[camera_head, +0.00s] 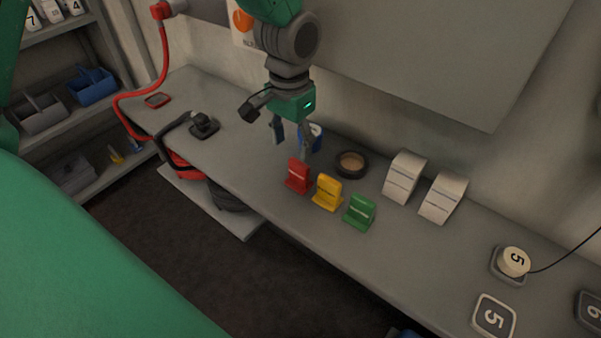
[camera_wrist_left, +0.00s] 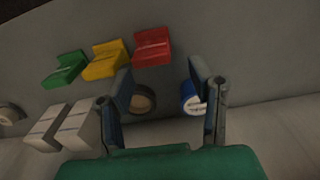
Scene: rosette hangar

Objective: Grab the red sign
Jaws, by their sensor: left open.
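The red sign (camera_head: 298,175) stands on the grey bench, at the left end of a row with a yellow sign (camera_head: 327,192) and a green sign (camera_head: 359,211). My left gripper (camera_head: 291,150) is open and empty, pointing down just behind and above the red sign. In the left wrist view the red sign (camera_wrist_left: 152,47) lies beyond the fingertips, slightly left of the middle between the fingers (camera_wrist_left: 170,85). The yellow sign (camera_wrist_left: 105,60) and green sign (camera_wrist_left: 64,70) are to its left. My right gripper is not seen.
A blue-and-white roll (camera_head: 316,136) stands close behind the gripper, and a brown tape roll (camera_head: 351,164) is to its right. Two white label stacks (camera_head: 404,177) stand farther right. A black device (camera_head: 204,126) sits to the left. The bench between it and the signs is clear.

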